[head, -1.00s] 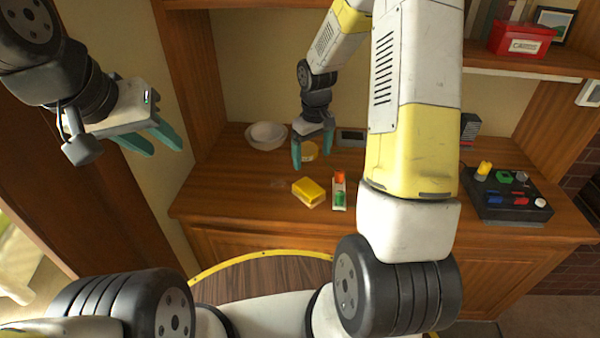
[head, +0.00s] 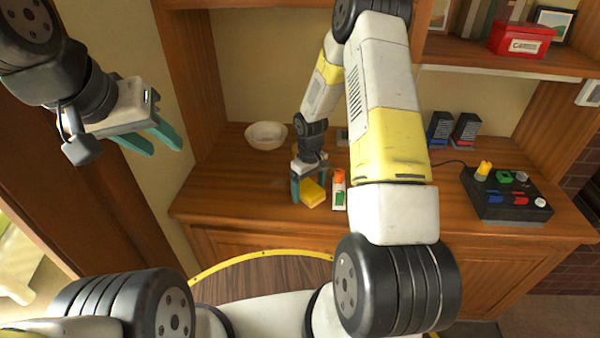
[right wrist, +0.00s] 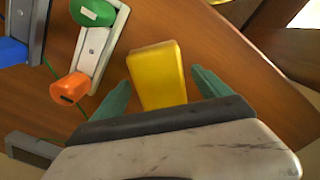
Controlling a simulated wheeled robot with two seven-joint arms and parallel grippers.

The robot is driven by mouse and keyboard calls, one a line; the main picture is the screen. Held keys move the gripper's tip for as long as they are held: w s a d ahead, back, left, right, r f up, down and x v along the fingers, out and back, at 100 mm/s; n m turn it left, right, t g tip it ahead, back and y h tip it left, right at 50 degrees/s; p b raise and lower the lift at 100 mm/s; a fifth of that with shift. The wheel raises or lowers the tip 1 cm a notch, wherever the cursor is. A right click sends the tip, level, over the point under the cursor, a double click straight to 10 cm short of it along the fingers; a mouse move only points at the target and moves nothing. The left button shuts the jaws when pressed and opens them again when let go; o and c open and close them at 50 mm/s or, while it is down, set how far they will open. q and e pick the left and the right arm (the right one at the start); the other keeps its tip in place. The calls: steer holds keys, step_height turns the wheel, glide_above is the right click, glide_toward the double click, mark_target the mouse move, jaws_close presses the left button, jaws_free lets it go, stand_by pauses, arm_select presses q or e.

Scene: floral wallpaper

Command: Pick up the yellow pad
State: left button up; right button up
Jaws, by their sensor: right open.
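The yellow pad (head: 313,193) lies on the wooden desk near its front edge. In the right wrist view the pad (right wrist: 158,75) sits between the two teal fingers, with a gap on each side. My right gripper (head: 309,190) is open over the pad, and its fingers reach down on either side of it. It also shows at the bottom of the right wrist view (right wrist: 160,95). My left gripper (head: 158,140) is open and empty, off to the left, well away from the desk top.
A white holder with an orange and a green part (head: 339,190) stands close to the pad's right. A white bowl (head: 266,135) is at the back left. A black control box (head: 506,195) with coloured knobs sits at the right. The desk's left front is clear.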

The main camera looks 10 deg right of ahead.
mark_target(309, 186)
steer(key=c, duration=1.7)
steer(key=shift+r, duration=0.1)
steer(key=shift+r, duration=0.55)
step_height(309, 186, up, 2)
steer(key=shift+r, duration=0.1)
steer(key=s+a, duration=0.2)
steer(key=s, duration=0.5)
steer(key=s+a+r, duration=0.1)
steer(key=s+a, duration=0.1)
steer(key=s, duration=0.6)
steer(key=shift+s+a+r, duration=0.2)
steer(key=shift+r, duration=0.05)
